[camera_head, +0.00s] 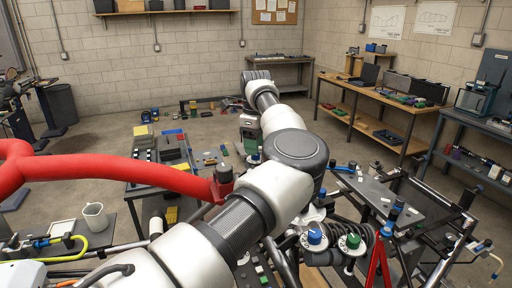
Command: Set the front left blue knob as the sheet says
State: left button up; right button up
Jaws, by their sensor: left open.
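The front left blue knob (315,237) sits on a white dial on the tube chassis at the lower middle. The direction it points is too small to tell. A green knob (353,241) on a similar dial is just right of it. My left arm crosses the middle of the view. Its gripper (251,152) hangs beyond the arm's large joint, above and left of the front knobs and apart from them. Its jaws are open, with the fingers small and partly hidden. My right gripper does not show. Wall sheets (386,22) hang at the back right, their content unreadable.
A red curved tube (110,172) spans the left side. A dark table (145,190) with parts is left of my arm. A workbench (385,103) lines the right wall.

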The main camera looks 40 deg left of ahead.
pick_arm(q)
notch_tip(320, 180, down, 2)
jog(key=shift+p, duration=0.3)
jog(key=shift+s+f, duration=0.1)
jog(key=shift+f, duration=0.15)
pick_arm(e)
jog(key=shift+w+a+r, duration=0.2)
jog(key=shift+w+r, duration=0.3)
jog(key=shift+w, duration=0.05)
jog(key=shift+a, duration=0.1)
pick_arm(q)
jog(key=shift+c, duration=0.7)
jog(key=c, duration=0.8)
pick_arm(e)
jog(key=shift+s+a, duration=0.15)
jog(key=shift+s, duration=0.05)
